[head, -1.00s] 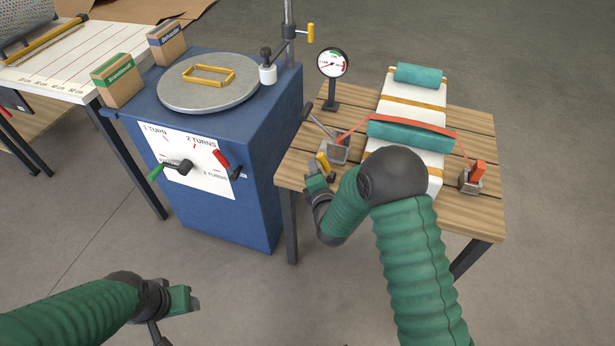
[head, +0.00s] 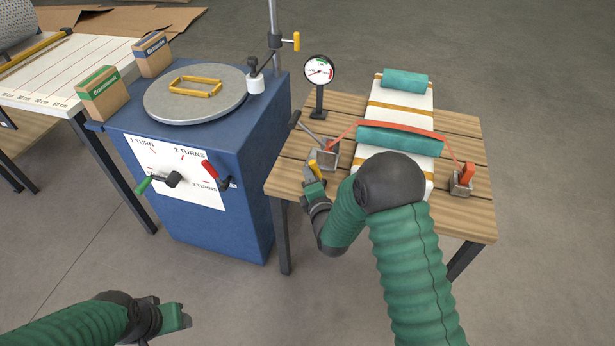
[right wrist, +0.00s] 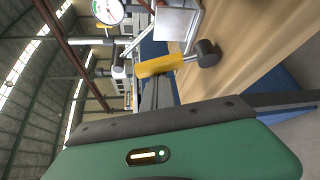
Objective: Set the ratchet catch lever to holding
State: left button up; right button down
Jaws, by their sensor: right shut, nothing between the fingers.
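A grey metal ratchet (head: 325,155) sits at the left edge of the wooden table, with a strap running into it. A small yellow lever (head: 316,167), which looks like the catch lever, shows at its near side. In the right wrist view the yellow lever (right wrist: 160,66) has a dark round knob on its shaft, next to the ratchet's metal body (right wrist: 177,25). My right gripper (head: 309,177) is shut and empty. Its tips are right at the yellow lever; I cannot tell whether they touch. My left gripper (head: 184,318) is low at the left, away from the table; its jaws are unclear.
A red strap (head: 400,126) crosses a teal roll (head: 395,139) to a red-handled buckle (head: 462,178). A dial gauge (head: 319,70) stands behind the ratchet. A long dark-tipped handle (head: 308,128) sticks out from the ratchet. A blue cabinet (head: 240,150) stands close at the left.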

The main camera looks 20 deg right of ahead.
aim_at(318, 170)
jog(key=d+m+t+b, duration=0.1)
jog(key=b, duration=0.1)
jog(key=s+d+m+t+b, duration=0.1)
jog(key=m+b, duration=0.2)
jog(key=b, duration=0.1)
jog(key=shift+s+d+r+m+t, duration=0.15)
jog(key=shift+s+d+m+t, duration=0.15)
jog(key=shift+s+d+t, duration=0.1)
jog(key=shift+s+d+m+t+b, duration=0.25)
jog(key=shift+d+m+t+b, duration=0.1)
jog(key=shift+m+b, duration=0.3)
jog(key=shift+s+d+r, duration=0.15)
jog(key=shift+s+d, duration=0.05)
jog(key=shift+d, duration=0.1)
